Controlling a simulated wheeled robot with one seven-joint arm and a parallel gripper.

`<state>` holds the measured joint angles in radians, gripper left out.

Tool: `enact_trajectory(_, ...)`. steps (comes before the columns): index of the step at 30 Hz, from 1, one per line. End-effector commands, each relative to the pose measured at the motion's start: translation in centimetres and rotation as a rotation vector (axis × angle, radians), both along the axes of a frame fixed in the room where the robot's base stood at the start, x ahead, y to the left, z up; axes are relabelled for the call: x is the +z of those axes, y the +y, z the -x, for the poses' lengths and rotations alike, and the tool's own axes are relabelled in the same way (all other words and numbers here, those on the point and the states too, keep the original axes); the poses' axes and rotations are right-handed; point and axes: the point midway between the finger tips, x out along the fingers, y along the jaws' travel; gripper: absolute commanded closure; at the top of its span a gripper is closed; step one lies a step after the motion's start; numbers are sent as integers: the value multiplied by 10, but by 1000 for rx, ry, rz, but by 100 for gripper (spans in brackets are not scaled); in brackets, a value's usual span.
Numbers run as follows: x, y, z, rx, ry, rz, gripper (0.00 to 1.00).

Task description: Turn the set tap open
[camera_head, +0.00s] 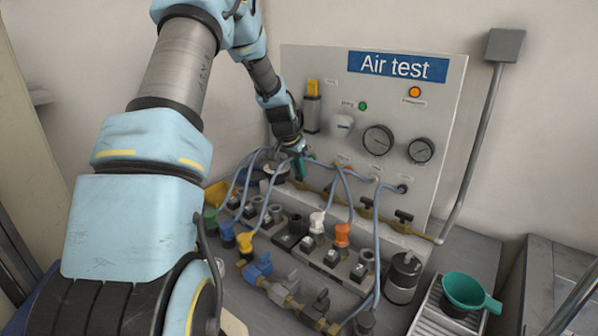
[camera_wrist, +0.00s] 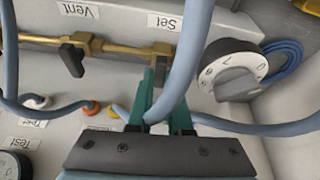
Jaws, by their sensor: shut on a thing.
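The set tap (camera_wrist: 162,49) is a brass fitting on the brass pipe under the "Set" label, upside down in the wrist view. My gripper (camera_wrist: 162,95) is at this tap, its green fingers shut on the handle. In the head view my gripper (camera_head: 300,168) is low at the left part of the Air test panel (camera_head: 325,150), and the tap is hidden there.
The vent tap (camera_wrist: 72,60), with a black handle, is beside it on the pipe. A white numbered dial (camera_wrist: 228,66) is close on the right. Blue hoses (camera_head: 374,250) loop around the gripper.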

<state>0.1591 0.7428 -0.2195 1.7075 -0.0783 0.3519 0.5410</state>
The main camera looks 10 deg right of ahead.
Motion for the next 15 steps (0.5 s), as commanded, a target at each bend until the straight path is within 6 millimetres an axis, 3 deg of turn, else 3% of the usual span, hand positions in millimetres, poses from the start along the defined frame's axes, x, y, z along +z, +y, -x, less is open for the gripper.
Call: enact_trajectory(15, 0, -6, 3, 427, -2, -2, 100)
